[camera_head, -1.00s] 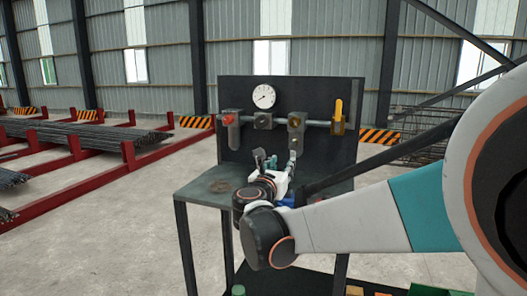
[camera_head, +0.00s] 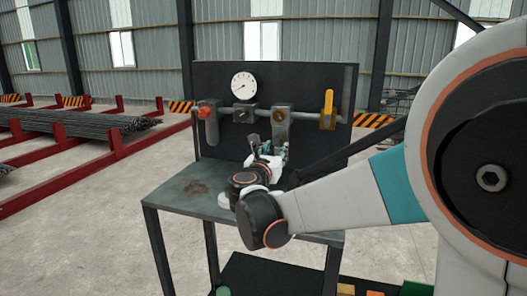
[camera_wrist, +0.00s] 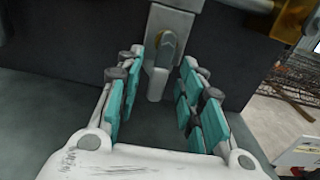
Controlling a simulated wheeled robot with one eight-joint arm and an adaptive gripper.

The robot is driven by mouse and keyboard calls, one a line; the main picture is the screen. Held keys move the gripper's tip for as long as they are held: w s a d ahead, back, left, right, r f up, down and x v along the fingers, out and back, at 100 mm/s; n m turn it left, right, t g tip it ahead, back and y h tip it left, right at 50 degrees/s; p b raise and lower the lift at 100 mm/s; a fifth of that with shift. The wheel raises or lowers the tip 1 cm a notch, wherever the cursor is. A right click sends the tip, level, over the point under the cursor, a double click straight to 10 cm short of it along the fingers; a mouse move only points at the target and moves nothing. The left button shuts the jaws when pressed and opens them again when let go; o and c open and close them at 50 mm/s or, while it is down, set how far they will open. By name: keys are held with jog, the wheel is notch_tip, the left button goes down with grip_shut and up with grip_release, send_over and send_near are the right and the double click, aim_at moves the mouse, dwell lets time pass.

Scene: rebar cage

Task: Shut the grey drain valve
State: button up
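The grey drain valve (camera_wrist: 168,46) hangs low on the dark panel, below the pipe. In the wrist view its grey lever runs roughly up and down in front of a pale body and a short outlet. My gripper (camera_wrist: 162,62) is open, with teal pads on either side of the valve's lower part and visible gaps to both. Nothing is held. In the head view my gripper (camera_head: 264,147) is in front of the panel above the bench, and it and my wrist hide much of the valve.
Along the pipe are a red-handled valve (camera_head: 205,111), a gauge (camera_head: 244,85) and a yellow-handled valve (camera_head: 328,106). The bench top (camera_head: 180,203) is largely clear at the left. Red racks with rebar (camera_head: 75,124) stand further left.

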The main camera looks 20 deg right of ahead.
jog(key=shift+w, duration=0.1)
grip_shut()
jog(key=shift+f+m, duration=0.1)
jog(key=shift+m, duration=0.2)
jog(key=shift+w+a+r+m+b, duration=0.35)
jog(key=shift+m+b, duration=0.85)
jog(key=shift+m, duration=1.7)
jog(key=shift+w+a+r+m+b, duration=0.2)
jog(key=shift+a+r+m+b, duration=0.65)
jog(key=shift+m, duration=2.05)
jog(key=shift+w+d+r+m+b, duration=0.1)
jog(key=shift+w+r+m+b, duration=0.2)
jog(key=shift+m+b, duration=1.9)
jog(key=shift+m+p, duration=0.7)
jog(key=shift+m, duration=0.1)
grip_release()
jog(key=shift+s, duration=0.1)
